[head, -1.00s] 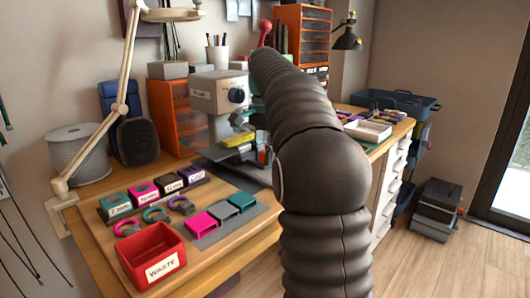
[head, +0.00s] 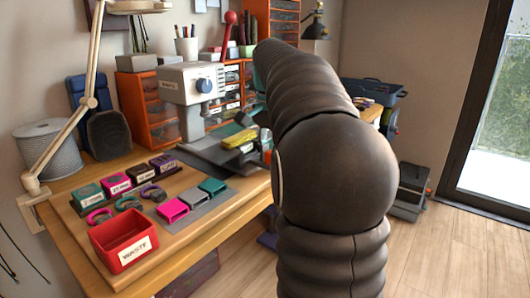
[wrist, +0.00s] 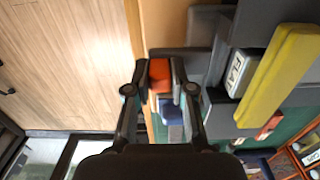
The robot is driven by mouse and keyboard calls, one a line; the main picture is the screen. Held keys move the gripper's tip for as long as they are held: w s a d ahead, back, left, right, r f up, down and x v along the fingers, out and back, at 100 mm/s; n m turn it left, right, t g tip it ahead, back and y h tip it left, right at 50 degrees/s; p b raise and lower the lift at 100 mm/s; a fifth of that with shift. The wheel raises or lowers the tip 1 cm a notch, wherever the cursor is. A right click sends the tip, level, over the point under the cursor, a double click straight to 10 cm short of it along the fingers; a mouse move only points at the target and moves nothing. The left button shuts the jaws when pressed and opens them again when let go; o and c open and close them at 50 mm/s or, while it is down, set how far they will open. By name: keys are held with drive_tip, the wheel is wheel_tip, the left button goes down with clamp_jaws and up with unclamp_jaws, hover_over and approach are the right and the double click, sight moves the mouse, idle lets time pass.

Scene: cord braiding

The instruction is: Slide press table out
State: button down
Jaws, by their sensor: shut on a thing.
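The press (head: 190,82) stands on the bench, light grey with a blue knob and a red-topped lever. Its dark grey press table (head: 207,153) lies low in front of the column, with a yellow block (head: 238,139) on it. The yellow block also shows in the wrist view (wrist: 280,75). My gripper (wrist: 160,80) is at the front end of the press table, shut on an orange-red handle (wrist: 160,70). In the head view my dark arm covers most of the gripper and part of the table's right end.
A lamp arm (head: 75,122) rises at the left.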

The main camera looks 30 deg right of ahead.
drive_tip(key=shift+s+d, duration=0.1)
drive_tip(key=c, duration=1)
unclamp_jaws()
drive_tip(key=shift+r, duration=0.2)
wheel_tip(320, 180, up, 12)
drive_tip(key=shift+f, duration=0.2)
